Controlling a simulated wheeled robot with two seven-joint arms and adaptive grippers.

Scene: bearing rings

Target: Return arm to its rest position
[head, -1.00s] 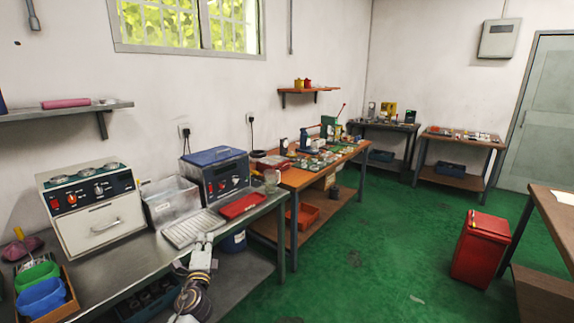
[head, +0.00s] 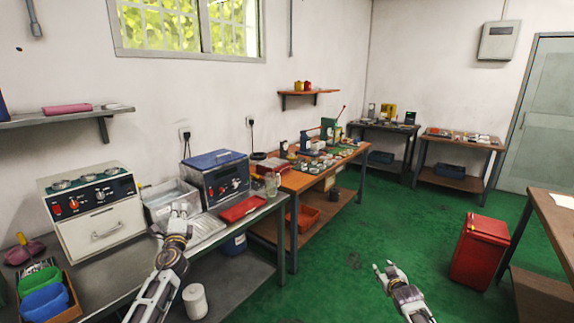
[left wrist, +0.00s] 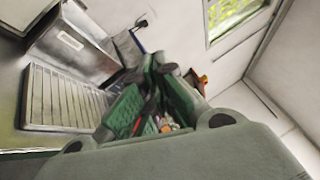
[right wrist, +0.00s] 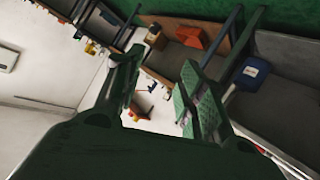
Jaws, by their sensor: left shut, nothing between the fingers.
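My right gripper (head: 384,268) is open and empty above the green floor, right of the benches. In the right wrist view its fingers (right wrist: 160,90) are apart, with nothing between them. No bearing ring can be made out.
A white cylinder (head: 195,301) stands low by my left arm. A red bin (head: 479,252) stands on open floor at the right.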

